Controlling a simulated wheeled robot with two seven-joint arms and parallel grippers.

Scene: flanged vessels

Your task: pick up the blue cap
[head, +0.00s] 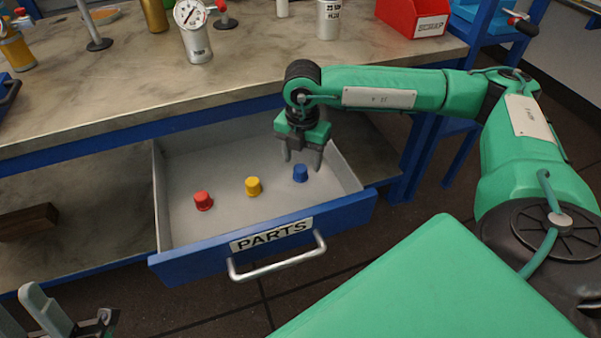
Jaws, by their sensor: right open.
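The blue cap (300,174) stands in the open drawer (215,234), near its right side. My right gripper (302,162) points down just above and behind the blue cap in the head view. Its two fingers are apart with nothing between them, and I cannot tell whether either touches the cap. A yellow cap (253,187) and a red cap (203,201) stand to the left of the blue one in the same drawer. Part of my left gripper (72,318) shows at the bottom left corner, cut off by the frame.
The drawer's front has a PARTS label (271,234) and a metal handle (278,264). The workbench top (130,85) overhangs behind, bearing a gauge (193,30), canisters and a red bin (412,17). A wooden block (28,222) lies on the lower shelf.

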